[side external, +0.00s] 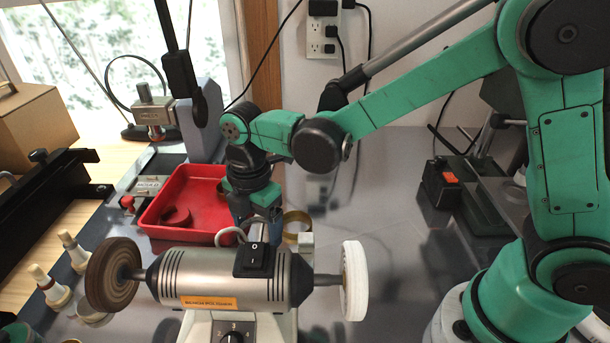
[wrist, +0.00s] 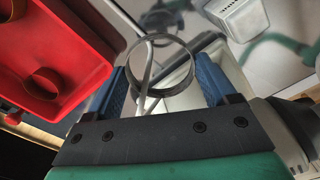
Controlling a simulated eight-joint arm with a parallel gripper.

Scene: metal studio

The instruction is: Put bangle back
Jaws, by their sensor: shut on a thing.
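The bangle (wrist: 134,64) is a thin ring between the blue fingers of my gripper (wrist: 163,80) in the wrist view. My gripper is shut on it, with a finger at each side. In the side view, my gripper (side external: 258,210) hangs pointing down behind the polishing motor, right of the red tray. A gold ring (side external: 297,214), seemingly this bangle, shows just right of the fingers. The red tray (side external: 215,184) holds another brown ring (side external: 176,216), lying near its left front corner. In the wrist view the tray (wrist: 95,62) is at upper left, with that ring (wrist: 43,83) inside.
The polishing motor (side external: 215,278), with a brown wheel (side external: 112,274) and a white wheel (side external: 355,280), stands in front of my gripper. A small clamp stand (side external: 153,108) is behind the tray. A dark power box (side external: 450,182) is right. The grey bench (side external: 375,185) between is mostly clear.

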